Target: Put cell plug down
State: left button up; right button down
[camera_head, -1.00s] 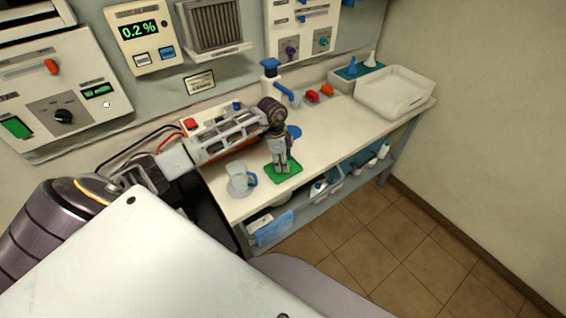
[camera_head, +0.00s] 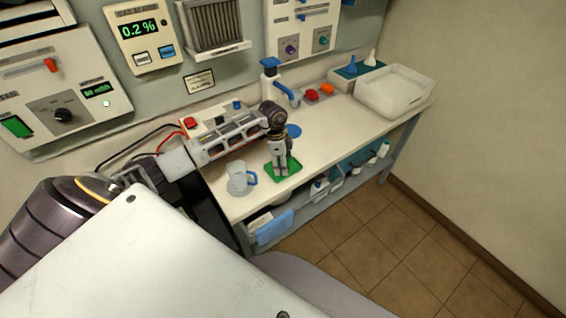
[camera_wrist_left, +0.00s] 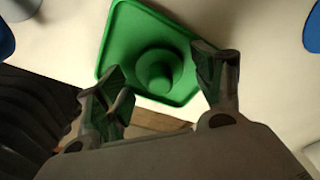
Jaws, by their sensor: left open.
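The cell plug (camera_wrist_left: 157,72) looks like a round green piece with a raised knob. It rests on a green square tray (camera_wrist_left: 118,38) on the bench, and the tray also shows in the head view (camera_head: 294,172). My left gripper (camera_wrist_left: 165,80) is open, with its fingers apart on either side of the plug in the picture. I see no finger clearly touching it. In the head view the left gripper (camera_head: 281,171) points down over the tray and hides the plug. My right gripper is not in view.
A clear jug (camera_head: 238,180) with a blue handle stands left of the tray. A blue disc (camera_head: 294,131) lies behind the gripper. A white tub (camera_head: 394,95) and a blue-topped dispenser (camera_head: 270,68) stand farther back. The bench's right half has free room.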

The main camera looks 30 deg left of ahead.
pick_arm(q)
notch_tip(320, 180, up, 12)
jog(key=a+b, duration=0.1)
jog(key=shift+s+a+b, duration=0.35)
jog(key=shift+b, duration=0.05)
dwell(0.5)
dwell(0.4)
dwell(0.4)
